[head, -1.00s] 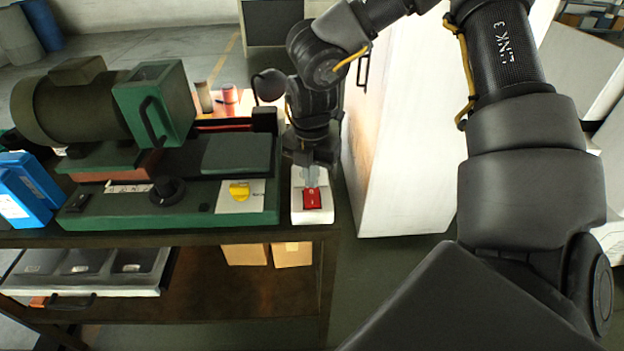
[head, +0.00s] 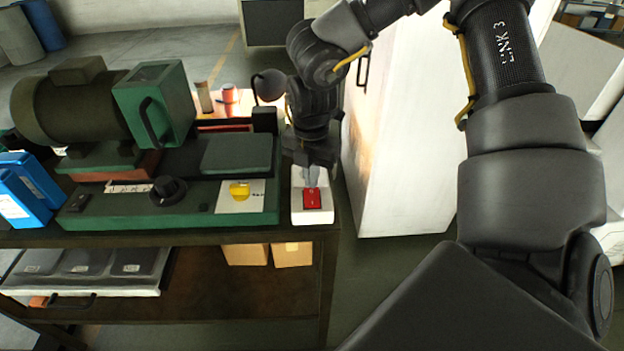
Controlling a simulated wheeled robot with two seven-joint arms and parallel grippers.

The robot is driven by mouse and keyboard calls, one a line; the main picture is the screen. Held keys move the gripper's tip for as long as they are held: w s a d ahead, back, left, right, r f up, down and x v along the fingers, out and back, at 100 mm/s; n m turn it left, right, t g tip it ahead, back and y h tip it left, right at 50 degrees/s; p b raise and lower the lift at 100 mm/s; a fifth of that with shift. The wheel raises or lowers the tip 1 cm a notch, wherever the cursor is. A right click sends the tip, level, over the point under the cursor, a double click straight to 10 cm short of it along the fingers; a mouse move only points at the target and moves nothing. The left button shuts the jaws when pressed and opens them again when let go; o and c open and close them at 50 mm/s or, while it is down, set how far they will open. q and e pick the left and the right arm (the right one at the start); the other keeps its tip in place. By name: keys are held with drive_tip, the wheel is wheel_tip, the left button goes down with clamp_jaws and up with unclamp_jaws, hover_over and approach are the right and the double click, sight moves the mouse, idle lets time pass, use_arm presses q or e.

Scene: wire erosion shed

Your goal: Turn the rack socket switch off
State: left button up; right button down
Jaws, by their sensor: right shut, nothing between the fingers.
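The rack socket is a white box (head: 327,209) at the right end of the bench top, with a red rocker switch (head: 312,200) on its upper face. My right gripper (head: 311,184) points down over the box, shut and empty. Its fingertips are at the far edge of the red switch; I cannot tell whether they touch it. The gripper hides the back part of the box. Which way the rocker is tilted is too small to tell. My left gripper is not in view.
A green machine (head: 160,205) with a motor, a black knob (head: 168,190) and a yellow button (head: 239,190) stands just left of the socket. Blue boxes (head: 25,188) are at the far left. A white cabinet (head: 400,140) stands right of the bench, with open floor before it.

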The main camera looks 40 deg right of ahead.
sight(312, 191)
drive_tip(key=shift+f+b, duration=0.95)
drive_tip(key=shift+b, duration=0.15)
idle(0.8)
drive_tip(key=shift+r+p, duration=1.35)
drive_tip(key=shift+r, duration=2.2)
